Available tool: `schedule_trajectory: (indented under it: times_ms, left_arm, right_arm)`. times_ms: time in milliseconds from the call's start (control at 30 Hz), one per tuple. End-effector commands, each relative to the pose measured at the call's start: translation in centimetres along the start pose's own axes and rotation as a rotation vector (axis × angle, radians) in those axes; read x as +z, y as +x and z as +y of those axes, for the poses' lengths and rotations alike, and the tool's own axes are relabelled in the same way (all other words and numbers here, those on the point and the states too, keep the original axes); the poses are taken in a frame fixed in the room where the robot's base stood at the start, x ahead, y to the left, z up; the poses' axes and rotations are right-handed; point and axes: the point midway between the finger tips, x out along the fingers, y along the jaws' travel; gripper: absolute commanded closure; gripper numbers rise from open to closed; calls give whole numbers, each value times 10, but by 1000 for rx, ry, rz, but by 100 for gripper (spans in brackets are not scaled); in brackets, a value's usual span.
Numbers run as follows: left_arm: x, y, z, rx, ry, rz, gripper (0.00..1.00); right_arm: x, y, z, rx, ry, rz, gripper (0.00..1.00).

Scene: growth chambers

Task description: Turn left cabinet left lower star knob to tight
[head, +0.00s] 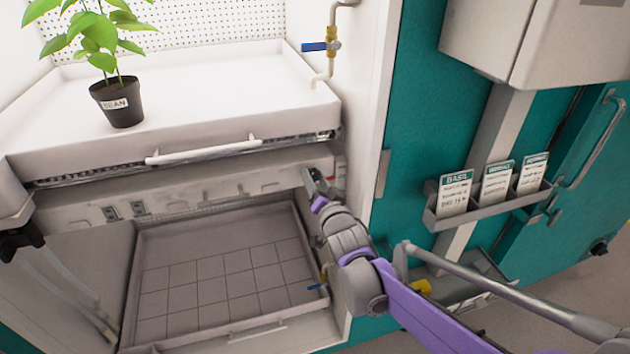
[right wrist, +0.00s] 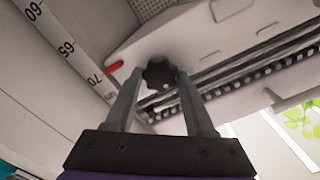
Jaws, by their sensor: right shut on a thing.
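A dark star knob (right wrist: 160,74) shows in the right wrist view, between the two fingers of my right gripper (right wrist: 159,82), which is shut on it. A small red pointer (right wrist: 114,67) sits left of it, beside a white scale (right wrist: 68,47) marked 60, 65 and 70. In the head view my right gripper (head: 317,188) reaches into the left cabinet, at the right side under the upper shelf tray (head: 215,105). The knob is hidden there by the gripper. My left gripper is not in view.
A potted bean plant (head: 123,103) stands on the upper tray. A lower tray (head: 285,321) with a gridded floor lies below. A blue-handled valve (head: 315,46) is on the back right pipe. A card holder (head: 490,208) hangs on the teal front at right.

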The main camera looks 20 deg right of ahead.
Motion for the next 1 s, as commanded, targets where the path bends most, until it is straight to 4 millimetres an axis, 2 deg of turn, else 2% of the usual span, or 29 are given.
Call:
schedule_trajectory:
  times_ms: [300, 733, 767, 900, 1000]
  left_arm:
    - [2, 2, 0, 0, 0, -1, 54]
    - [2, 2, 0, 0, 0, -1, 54]
    - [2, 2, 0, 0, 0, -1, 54]
    - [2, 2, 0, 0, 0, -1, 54]
    - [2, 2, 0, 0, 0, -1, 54]
  right_arm:
    - [0, 0, 0, 1, 77, -1, 100]
    - [0, 0, 0, 1, 84, -1, 100]
    - [0, 0, 0, 1, 84, -1, 40]
    - [0, 0, 0, 0, 83, -1, 16]
    - [0, 0, 0, 0, 82, 0, 16]
